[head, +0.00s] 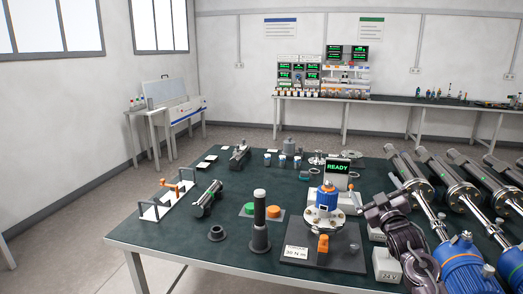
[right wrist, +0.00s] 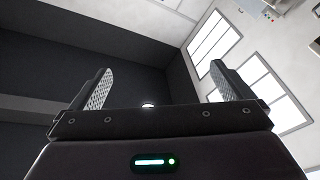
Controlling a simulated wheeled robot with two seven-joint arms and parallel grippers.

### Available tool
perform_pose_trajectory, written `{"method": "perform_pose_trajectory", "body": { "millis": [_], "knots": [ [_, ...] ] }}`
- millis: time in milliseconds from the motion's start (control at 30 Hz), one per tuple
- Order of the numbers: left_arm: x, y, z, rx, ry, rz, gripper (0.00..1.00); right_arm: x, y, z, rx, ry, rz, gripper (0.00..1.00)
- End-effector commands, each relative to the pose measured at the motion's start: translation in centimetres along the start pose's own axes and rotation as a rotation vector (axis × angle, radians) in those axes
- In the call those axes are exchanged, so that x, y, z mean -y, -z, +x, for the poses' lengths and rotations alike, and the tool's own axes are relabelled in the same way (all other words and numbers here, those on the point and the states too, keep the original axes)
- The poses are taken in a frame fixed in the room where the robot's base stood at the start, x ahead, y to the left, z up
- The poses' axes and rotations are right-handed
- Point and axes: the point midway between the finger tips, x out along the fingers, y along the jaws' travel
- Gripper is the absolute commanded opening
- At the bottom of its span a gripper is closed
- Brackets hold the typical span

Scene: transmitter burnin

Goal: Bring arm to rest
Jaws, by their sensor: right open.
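My right gripper (head: 382,210) is in the head view at the table's right side, on the dark folded arm. It is just right of the blue-topped device on the fixture, and I cannot tell whether it touches anything there. In the right wrist view the right gripper (right wrist: 162,82) is open, its two pale ridged finger pads wide apart with nothing between them. That view looks past the fingers at a dark surface, a wall and windows. My left gripper is in neither view.
The dark green table (head: 180,245) holds a blue-topped flanged device (head: 327,197), an orange clamp piece (head: 323,244), a black post (head: 260,225) and a READY display (head: 337,168).

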Motion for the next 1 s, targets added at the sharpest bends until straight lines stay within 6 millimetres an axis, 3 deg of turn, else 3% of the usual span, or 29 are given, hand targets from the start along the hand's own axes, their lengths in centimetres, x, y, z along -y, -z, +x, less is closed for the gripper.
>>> {"method": "perform_pose_trajectory", "body": {
  "millis": [100, 267, 467, 600, 767, 1000],
  "knots": [
    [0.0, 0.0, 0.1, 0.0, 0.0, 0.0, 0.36, -0.3, -3.3, -0.4, 0.134, -0.036, 0.224, 1.0],
    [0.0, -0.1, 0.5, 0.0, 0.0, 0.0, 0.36, 5.3, -10.8, -3.0, 0.258, 0.03, 0.226, 1.0],
    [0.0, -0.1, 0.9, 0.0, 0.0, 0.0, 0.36, 12.7, -20.8, -8.6, 0.44, 0.112, 0.244, 1.0],
    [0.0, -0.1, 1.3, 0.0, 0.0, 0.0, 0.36, 18.0, -27.5, -14.3, 0.578, 0.174, 0.257, 1.0],
    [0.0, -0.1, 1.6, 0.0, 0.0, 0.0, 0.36, 23.8, -34.3, -22.2, 0.735, 0.246, 0.267, 1.0],
    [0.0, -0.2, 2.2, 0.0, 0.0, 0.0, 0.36, 31.4, -42.3, -36.7, 0.975, 0.354, 0.279, 1.0]
  ]
}}
